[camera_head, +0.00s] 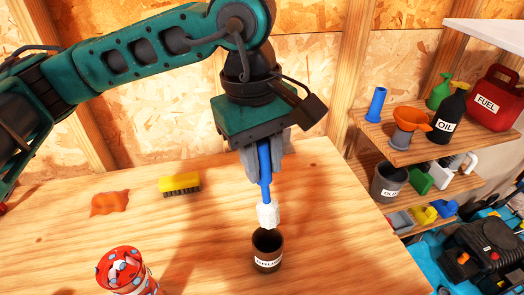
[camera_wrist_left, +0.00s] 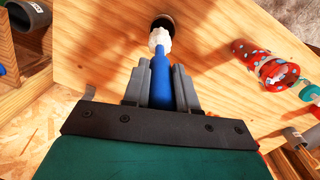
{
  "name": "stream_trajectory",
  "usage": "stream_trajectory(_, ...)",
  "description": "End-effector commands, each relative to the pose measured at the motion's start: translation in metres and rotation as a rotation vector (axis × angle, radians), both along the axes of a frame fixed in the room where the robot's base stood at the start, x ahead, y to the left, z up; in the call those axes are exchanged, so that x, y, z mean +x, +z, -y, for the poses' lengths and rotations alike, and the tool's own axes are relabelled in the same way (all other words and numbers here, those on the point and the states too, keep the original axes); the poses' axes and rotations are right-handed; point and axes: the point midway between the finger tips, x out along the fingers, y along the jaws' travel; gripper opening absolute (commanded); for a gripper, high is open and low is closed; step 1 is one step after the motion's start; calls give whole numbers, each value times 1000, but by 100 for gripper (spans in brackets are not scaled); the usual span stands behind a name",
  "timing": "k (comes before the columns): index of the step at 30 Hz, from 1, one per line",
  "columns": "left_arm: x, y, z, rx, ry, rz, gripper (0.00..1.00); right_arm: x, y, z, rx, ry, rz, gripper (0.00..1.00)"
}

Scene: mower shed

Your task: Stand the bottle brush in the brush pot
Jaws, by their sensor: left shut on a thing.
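The bottle brush (camera_head: 265,184) has a blue handle and a white bristle head, and it points bristles down. My left gripper (camera_head: 264,168) is shut on the blue handle and holds the brush above the table. The brush pot (camera_head: 267,251) is a dark round pot with a white label, upright on the table. The white head is just above the pot's opening in the head view. In the left wrist view, the brush (camera_wrist_left: 161,75) runs out from between the fingers, with its head next to the pot (camera_wrist_left: 163,20). My right gripper is not in view.
A red patterned container (camera_head: 125,272) stands on the wooden table (camera_head: 200,230) at the front left. A yellow scrubbing brush (camera_head: 180,184) and an orange cloth (camera_head: 109,203) lie further back. Shelves (camera_head: 440,130) with an oil bottle, fuel can and funnel stand at right.

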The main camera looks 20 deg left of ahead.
Motion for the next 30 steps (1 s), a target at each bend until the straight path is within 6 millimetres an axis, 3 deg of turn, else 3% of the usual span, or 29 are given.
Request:
stream_trajectory(15, 0, -43, -1, 1, 0, -2, 0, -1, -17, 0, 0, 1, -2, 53)
stream_trajectory(30, 0, -88, 0, -1, 0, -1, 0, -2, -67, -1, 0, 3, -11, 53)
